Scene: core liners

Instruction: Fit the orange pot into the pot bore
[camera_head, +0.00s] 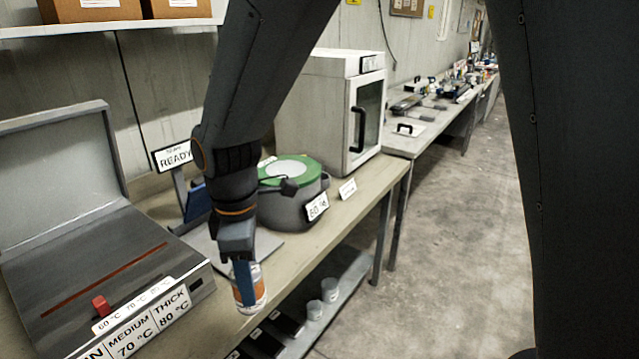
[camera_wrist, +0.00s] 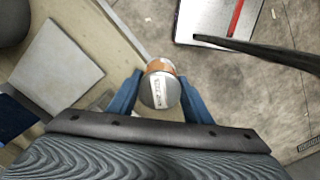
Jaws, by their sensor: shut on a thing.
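The orange pot (camera_head: 260,288) is a short cylinder with an orange band, a white label and a grey end. It is between the blue fingers of my gripper (camera_head: 245,284), near the front edge of the bench in the head view. In the wrist view the pot (camera_wrist: 160,86) sits between the two fingers of my gripper (camera_wrist: 159,92), its grey end and label facing the camera. The gripper is shut on it. I cannot make out a pot bore in either view.
A grey box with an open lid (camera_head: 140,262) and red slider stands left. A round green-topped machine (camera_head: 292,205) and a white cabinet (camera_head: 318,105) stand behind my gripper. A flat grey plate (camera_wrist: 58,65) lies on the bench. Cups (camera_head: 329,290) stand on the shelf below.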

